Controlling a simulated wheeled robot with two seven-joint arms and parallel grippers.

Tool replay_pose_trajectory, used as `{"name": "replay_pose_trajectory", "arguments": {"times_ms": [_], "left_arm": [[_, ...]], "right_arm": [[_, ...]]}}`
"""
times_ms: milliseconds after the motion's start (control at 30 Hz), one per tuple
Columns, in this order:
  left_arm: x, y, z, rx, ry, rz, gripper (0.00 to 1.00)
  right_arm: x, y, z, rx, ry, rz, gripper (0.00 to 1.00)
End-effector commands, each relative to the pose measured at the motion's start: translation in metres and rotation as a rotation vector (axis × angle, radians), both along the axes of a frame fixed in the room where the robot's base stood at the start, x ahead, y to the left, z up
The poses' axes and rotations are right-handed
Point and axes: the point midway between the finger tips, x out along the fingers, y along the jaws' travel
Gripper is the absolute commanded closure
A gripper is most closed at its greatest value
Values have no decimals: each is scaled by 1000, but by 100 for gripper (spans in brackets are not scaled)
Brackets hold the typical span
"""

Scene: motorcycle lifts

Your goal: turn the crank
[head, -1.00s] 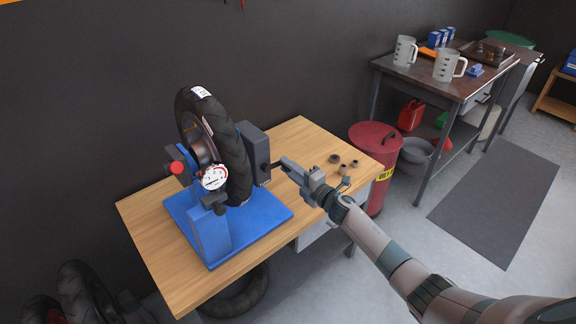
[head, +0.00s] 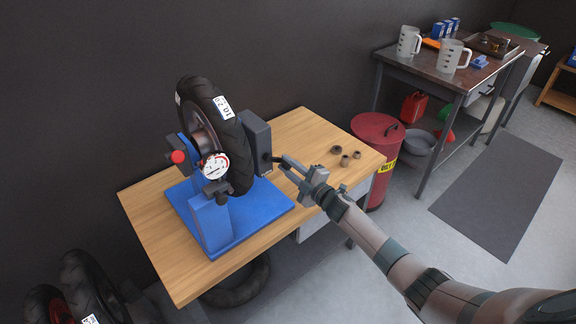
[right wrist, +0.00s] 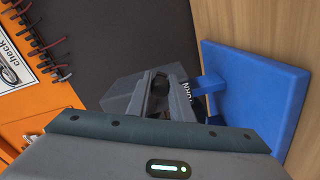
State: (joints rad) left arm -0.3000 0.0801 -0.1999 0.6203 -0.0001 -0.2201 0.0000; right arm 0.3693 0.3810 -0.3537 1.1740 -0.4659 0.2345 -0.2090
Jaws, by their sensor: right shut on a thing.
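A blue wheel stand (head: 210,226) on the wooden bench holds an upright black tyre (head: 226,140) with a white label. A dark grey box (head: 257,142) is on the tyre's right side. The crank (head: 276,159) is a short dark handle on that box's right face, mostly hidden by my fingers. My right gripper (head: 286,164) comes in from the right and is shut on the crank's handle. In the right wrist view a dark round knob (right wrist: 160,82) shows between the fingers, in front of the grey box. My left gripper is out of view.
A red bin (head: 378,138) stands beyond the bench's right end.

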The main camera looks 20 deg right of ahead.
Motion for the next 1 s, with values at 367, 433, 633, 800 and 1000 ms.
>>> {"name": "replay_pose_trajectory", "arguments": {"times_ms": [367,433,633,800,1000], "left_arm": [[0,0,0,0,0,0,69],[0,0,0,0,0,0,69],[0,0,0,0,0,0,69],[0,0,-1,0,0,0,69],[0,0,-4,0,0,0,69]], "right_arm": [[1,-1,1,0,-1,-2,61],[0,-1,1,1,-2,-1,61],[-1,-1,1,-1,-1,0,61],[-9,-4,0,-1,-1,-1,61],[-30,-11,-1,-1,-1,1,61]]}}
